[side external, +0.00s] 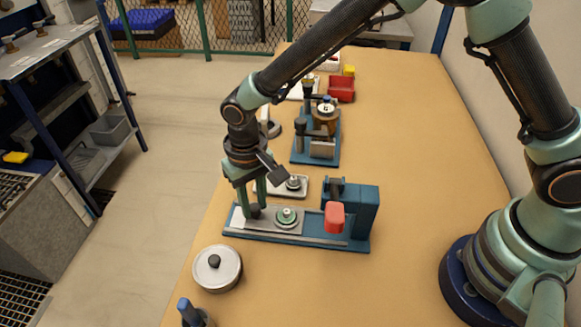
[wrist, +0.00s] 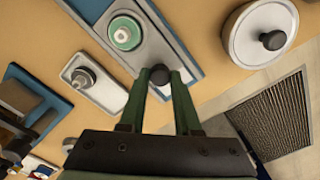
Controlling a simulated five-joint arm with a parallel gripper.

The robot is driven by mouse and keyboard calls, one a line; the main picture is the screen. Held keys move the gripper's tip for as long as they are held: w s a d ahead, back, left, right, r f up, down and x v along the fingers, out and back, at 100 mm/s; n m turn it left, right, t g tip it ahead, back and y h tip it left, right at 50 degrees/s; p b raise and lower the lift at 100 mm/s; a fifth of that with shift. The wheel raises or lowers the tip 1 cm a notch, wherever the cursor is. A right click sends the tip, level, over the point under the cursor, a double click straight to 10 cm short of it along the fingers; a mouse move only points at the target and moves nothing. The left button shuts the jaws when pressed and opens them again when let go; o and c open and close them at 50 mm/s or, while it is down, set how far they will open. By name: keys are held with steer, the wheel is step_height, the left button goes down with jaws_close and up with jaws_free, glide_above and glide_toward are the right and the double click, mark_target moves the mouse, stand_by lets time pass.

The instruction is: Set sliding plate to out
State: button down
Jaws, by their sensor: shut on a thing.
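The sliding plate (side external: 294,228) is grey and lies on a long blue base (side external: 318,243) in the side view. It sits toward the base's left part, left of the red block and the blue housing. A green-and-white round piece (side external: 286,214) rests on it and also shows in the wrist view (wrist: 125,33). A dark round knob (wrist: 160,75) stands at the plate's left end. My gripper (side external: 256,209) points down there, its two green fingers on either side of the knob and shut on it. In the side view the fingers partly hide the knob.
The red block (side external: 334,216) hangs from the blue housing (side external: 362,214) at the base's right end. A lidded round pot (side external: 217,268) stands in front left. A small tray with a weight (side external: 293,184) lies behind the base. Another blue device (side external: 323,135) stands farther back. The table's right side is clear.

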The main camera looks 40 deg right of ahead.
steer(key=shift+w+a, duration=0.6)
steer(key=shift+w, duration=0.05)
steer(key=c, duration=0.6)
jaws_free()
step_height(320, 180, up, 12)
steer(key=shift+d+r, duration=0.1)
steer(key=shift+r, duration=0.05)
